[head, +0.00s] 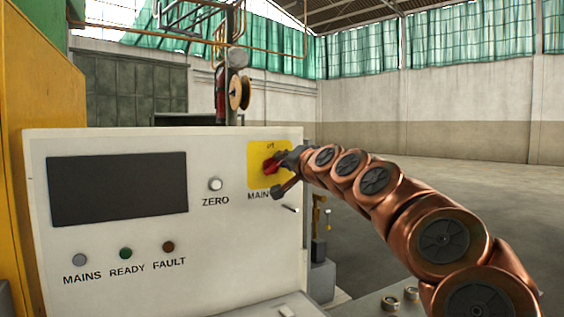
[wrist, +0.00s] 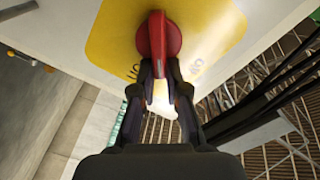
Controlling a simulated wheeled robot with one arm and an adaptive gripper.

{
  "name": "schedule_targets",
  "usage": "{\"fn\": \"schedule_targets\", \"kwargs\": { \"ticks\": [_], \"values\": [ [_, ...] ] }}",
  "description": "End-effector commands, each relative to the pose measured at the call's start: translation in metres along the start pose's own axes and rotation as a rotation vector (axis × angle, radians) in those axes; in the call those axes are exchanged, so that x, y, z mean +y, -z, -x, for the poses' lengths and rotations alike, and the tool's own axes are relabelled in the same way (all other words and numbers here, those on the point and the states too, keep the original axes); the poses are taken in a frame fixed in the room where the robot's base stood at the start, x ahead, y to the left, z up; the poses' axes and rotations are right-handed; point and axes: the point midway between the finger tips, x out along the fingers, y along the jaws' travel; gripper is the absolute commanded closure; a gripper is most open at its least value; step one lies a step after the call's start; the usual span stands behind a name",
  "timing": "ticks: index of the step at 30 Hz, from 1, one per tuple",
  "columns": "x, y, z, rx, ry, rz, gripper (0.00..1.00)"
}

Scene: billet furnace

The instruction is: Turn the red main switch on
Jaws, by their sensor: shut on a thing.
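The red main switch (head: 270,166) sits on a yellow plate (head: 284,153) at the right end of the white control panel. In the wrist view the red switch (wrist: 158,42) shows as a round knob with a raised handle bar pointing down the picture. My gripper (head: 277,168) reaches the switch from the right in the head view. In the wrist view my gripper (wrist: 160,88) has its two dark fingers on either side of the handle's lower end, shut on it. The lettering on the plate is partly hidden by the fingers and arm.
The white panel (head: 120,255) also bears a dark screen (head: 118,187), a ZERO button (head: 215,184) and MAINS (head: 80,260), READY (head: 125,253) and FAULT (head: 168,247) lamps. Open floor (head: 480,195) lies to the right.

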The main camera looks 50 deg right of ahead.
Motion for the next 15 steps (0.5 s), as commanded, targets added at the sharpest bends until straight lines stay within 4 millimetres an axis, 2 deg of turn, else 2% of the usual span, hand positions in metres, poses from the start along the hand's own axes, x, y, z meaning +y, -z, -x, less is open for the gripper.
{"fn": "schedule_targets", "kwargs": {
  "ticks": [15],
  "values": [
    [0.0111,-0.0028,0.0001,-0.004,-0.002,-0.459,1.0]
  ]
}}
